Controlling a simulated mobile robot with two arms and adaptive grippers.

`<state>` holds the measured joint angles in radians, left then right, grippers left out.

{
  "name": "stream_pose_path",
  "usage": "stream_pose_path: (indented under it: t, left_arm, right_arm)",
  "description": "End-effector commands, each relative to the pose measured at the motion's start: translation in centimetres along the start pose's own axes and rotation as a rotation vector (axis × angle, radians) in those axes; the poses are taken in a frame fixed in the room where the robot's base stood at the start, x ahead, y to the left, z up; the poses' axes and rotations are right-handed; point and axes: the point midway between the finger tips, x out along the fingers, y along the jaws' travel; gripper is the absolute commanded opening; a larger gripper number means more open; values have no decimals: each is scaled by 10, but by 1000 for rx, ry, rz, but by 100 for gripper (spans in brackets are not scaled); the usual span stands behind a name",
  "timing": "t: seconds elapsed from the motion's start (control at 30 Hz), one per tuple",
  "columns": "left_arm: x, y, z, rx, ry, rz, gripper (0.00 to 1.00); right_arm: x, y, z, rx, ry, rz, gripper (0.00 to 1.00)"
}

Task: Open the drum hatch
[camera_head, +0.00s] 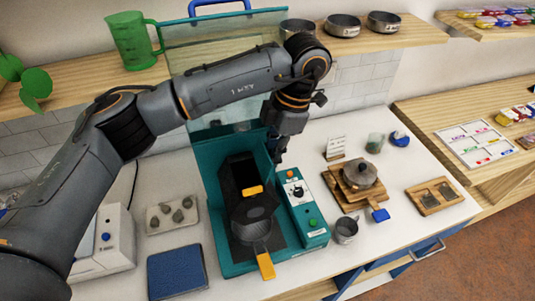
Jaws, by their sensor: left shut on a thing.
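The drum (251,225) is a dark, faceted body in a teal machine (212,195) on the white counter. A yellow tab (252,190) sits on its upper part, and a yellow handle (266,265) sticks out at the front. Which part is the hatch is hard to tell. A clear guard (190,45) with a blue handle (219,4) rises behind the machine. My left gripper (279,157) points down by the machine's teal right wall, above and behind the control panel. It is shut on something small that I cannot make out. My right gripper is out of view.
The control panel (303,208) has a dial and coloured buttons. Right of it are a metal cup (345,230), a lidded pot (360,172) on a wooden stand and a blue-handled tool (380,215). A blue mat (177,271) and a tray of stones (153,220) lie left.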

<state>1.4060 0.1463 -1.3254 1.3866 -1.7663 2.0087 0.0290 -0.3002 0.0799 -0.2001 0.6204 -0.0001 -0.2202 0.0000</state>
Motion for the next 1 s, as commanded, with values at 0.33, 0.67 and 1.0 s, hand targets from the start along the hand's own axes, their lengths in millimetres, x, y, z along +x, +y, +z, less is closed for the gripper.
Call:
stream_pose_path:
  t: [0.33, 0.67, 1.0]
  left_arm:
    - [0, 0, 6, 1, 107, 2, 0]
    - [1, 0, 6, 0, 120, 2, 0]
    - [2, 0, 6, -1, 120, 2, 36]
  right_arm:
    - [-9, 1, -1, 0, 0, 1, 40]
    - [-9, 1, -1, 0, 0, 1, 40]
    - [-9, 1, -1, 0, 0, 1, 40]
